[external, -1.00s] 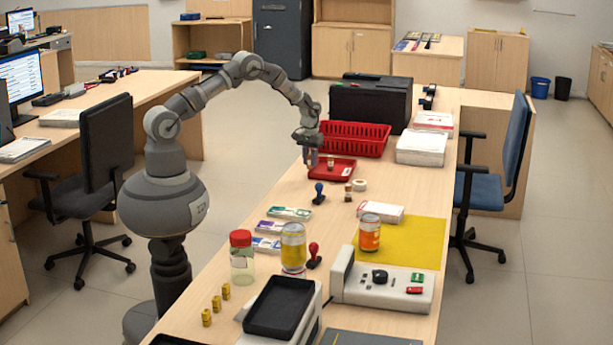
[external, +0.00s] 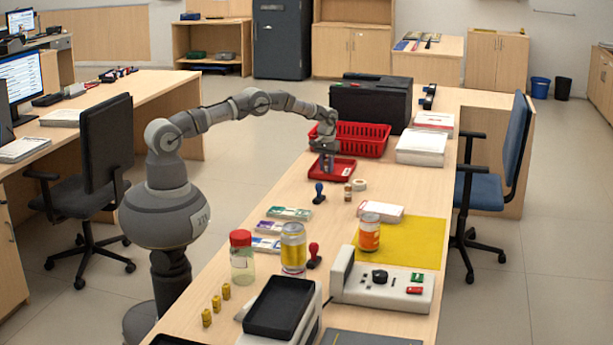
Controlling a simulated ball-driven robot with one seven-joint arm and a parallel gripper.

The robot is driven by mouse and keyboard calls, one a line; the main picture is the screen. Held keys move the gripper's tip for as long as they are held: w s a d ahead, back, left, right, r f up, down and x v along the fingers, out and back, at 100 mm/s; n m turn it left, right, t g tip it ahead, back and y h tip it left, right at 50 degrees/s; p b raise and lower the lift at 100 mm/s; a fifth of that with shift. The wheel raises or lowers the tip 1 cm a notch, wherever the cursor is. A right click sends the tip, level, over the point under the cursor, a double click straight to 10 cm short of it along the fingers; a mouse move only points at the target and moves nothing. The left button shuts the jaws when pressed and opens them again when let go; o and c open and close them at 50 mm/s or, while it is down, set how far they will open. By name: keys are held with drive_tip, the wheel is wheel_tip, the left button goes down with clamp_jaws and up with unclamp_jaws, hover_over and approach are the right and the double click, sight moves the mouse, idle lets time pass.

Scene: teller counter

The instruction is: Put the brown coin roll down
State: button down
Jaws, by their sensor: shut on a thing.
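My gripper (external: 328,167) points down over the small red tray (external: 346,172) on the counter. Its jaws are shut on the brown coin roll, which the fingers almost wholly hide at this distance. I cannot tell whether the roll touches the tray floor. A similar small brown-and-white roll (external: 348,192) stands upright on the counter, just in front of the tray.
A red basket (external: 362,140) stands behind the tray, with a black case (external: 371,105) beyond it. Bare counter lies to the tray's right.

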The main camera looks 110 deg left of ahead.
drive_tip(key=shift+f, duration=0.1)
drive_tip(key=c, duration=0.9)
unclamp_jaws()
